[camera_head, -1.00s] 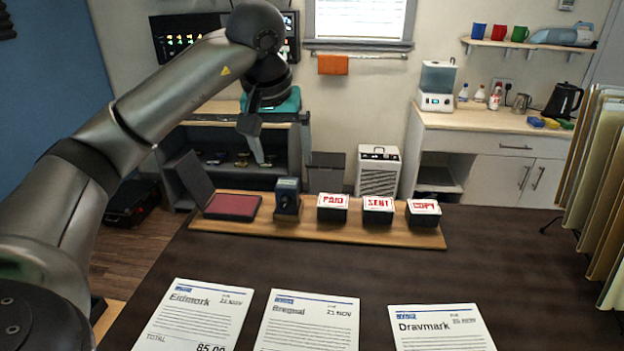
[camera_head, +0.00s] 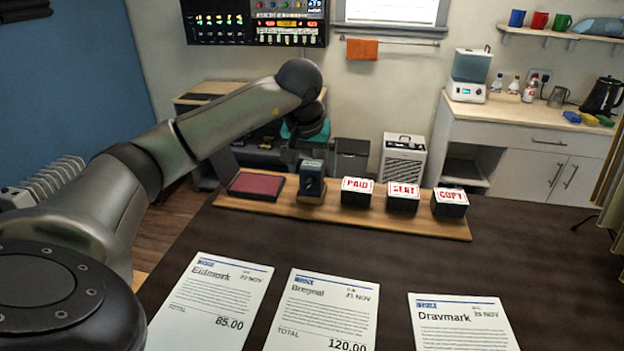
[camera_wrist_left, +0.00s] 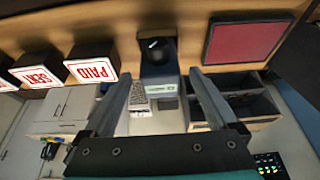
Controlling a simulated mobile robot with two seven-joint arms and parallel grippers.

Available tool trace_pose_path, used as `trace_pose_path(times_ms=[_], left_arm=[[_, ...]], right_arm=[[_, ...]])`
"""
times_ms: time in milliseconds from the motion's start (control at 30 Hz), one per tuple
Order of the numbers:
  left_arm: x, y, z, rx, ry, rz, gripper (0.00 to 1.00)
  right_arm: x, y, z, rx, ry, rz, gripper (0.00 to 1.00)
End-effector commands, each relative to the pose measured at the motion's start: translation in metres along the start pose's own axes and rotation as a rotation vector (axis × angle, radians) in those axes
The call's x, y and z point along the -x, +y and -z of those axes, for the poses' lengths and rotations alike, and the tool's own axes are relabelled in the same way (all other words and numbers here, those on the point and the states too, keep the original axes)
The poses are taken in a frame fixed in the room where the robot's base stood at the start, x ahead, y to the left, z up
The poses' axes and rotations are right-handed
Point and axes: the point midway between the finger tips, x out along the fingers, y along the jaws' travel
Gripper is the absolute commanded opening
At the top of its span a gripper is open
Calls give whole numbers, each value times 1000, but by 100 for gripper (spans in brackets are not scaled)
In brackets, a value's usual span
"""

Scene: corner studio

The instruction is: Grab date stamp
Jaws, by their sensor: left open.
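The date stamp (camera_head: 312,178) is a dark upright block with a grey-blue top, standing on a wooden board (camera_head: 395,222) between the red ink pad and the PAID stamp. In the left wrist view the date stamp (camera_wrist_left: 157,58) shows between and just beyond the fingertips. My left gripper (camera_wrist_left: 163,82) is open and empty, with one finger on each side of the stamp's line. In the head view my left arm reaches over to behind the stamp, and the fingers are hard to make out. My right gripper is not in view.
The red ink pad (camera_head: 257,186) lies left of the stamp. The PAID stamp (camera_head: 357,191), SENT stamp (camera_head: 403,197) and COPY stamp (camera_head: 449,202) stand to its right on the board. Invoices (camera_head: 325,310) lie at the front of the dark table. Bare table lies between.

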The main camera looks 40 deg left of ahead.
Motion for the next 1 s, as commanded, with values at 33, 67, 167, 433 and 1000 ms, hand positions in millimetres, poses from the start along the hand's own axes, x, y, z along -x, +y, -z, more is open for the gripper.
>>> trace_pose_path(times_ms=[33, 67, 167, 433, 1000], left_arm=[[-8, -1, 1, 2, -3, 1, 92], [-12, 0, 1, 1, -3, 0, 92], [-22, -1, 0, 0, -2, 0, 92], [-26, -1, 1, -1, 1, 0, 92], [-26, -1, 1, 0, 1, 0, 31]], right_arm=[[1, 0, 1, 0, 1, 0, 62], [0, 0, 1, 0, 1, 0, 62], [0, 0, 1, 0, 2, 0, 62], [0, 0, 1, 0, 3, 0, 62], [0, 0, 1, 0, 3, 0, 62]])
